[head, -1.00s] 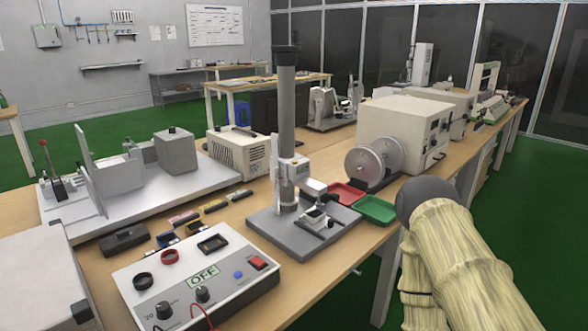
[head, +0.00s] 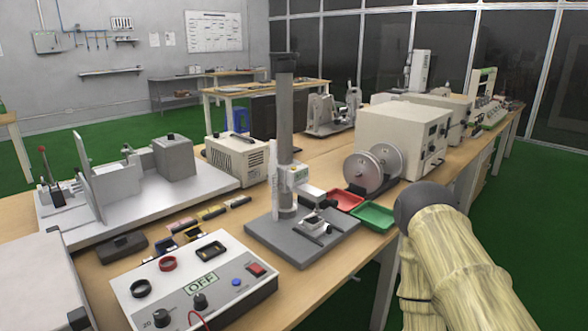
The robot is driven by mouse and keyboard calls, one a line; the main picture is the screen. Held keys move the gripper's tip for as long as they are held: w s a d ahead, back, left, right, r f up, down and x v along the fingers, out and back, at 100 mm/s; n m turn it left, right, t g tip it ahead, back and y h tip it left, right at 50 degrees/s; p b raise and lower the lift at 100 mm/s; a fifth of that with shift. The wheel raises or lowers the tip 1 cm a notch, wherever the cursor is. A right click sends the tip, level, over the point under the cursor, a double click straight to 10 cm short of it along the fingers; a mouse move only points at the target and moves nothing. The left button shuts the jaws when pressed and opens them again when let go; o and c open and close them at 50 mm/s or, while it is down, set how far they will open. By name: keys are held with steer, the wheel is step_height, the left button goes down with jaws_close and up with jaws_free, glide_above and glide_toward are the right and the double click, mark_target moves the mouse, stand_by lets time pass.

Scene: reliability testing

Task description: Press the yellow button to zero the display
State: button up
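A measuring stand with a dark upright column (head: 286,125) stands on a grey base plate (head: 262,232) in the middle of the bench. A small light-grey gauge head (head: 297,175) is mounted on the column, with what looks like a small display on its front. I cannot make out a yellow button on it at this size. My arm, in a tan sleeve with a dark grey joint, comes in at the lower right, beside the bench edge. My gripper is out of view.
A control box marked OFF (head: 201,283) stands in front, left of the stand. Red (head: 345,200) and green (head: 374,216) trays and a cream machine with discs (head: 405,135) stand to its right. A metal fixture (head: 150,195) fills the left. Green floor is clear at right.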

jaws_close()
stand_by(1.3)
